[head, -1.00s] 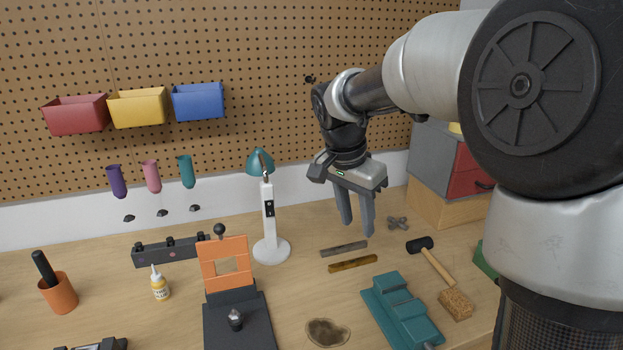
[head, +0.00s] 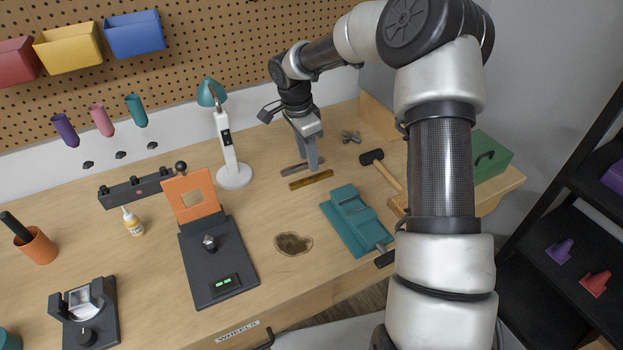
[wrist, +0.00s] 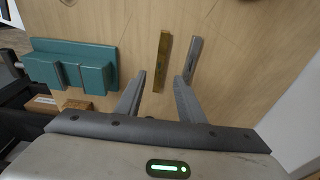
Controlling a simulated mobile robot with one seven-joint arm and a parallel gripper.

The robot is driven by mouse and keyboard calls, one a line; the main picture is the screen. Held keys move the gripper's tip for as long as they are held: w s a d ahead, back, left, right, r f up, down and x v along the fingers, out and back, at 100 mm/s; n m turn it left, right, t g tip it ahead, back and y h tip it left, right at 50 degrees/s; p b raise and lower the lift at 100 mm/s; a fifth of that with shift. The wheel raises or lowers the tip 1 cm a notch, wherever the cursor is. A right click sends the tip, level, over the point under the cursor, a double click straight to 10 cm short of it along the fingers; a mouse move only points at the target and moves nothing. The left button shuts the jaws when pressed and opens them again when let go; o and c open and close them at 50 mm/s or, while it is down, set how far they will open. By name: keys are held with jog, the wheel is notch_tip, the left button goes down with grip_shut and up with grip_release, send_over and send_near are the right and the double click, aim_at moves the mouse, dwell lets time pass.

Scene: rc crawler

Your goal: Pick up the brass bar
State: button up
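The brass bar (head: 311,179) lies flat on the wooden bench, in front of a grey bar (head: 297,167) that lies roughly parallel to it. In the wrist view the brass bar (wrist: 163,62) shows ahead of my gripper's fingers, with the grey bar (wrist: 192,60) to its right. My gripper (head: 312,165) points down just behind the brass bar in the head view. In the wrist view my gripper (wrist: 160,82) has its fingers apart with nothing between them. I cannot tell its exact height above the bench.
A teal vise (head: 350,221) stands in front of the bars and a hammer (head: 383,171) lies to their right. A metal knob (head: 351,136) lies behind. A lamp (head: 233,175) stands to the left.

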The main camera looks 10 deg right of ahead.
aim_at(312, 178)
jog(key=shift+d+f+p, duration=0.15)
jog(key=shift+d+f, duration=0.05)
jog(key=shift+f, duration=1.45)
jog(key=shift+d+f+p, duration=0.15)
jog(key=shift+f, duration=1.45)
grip_shut()
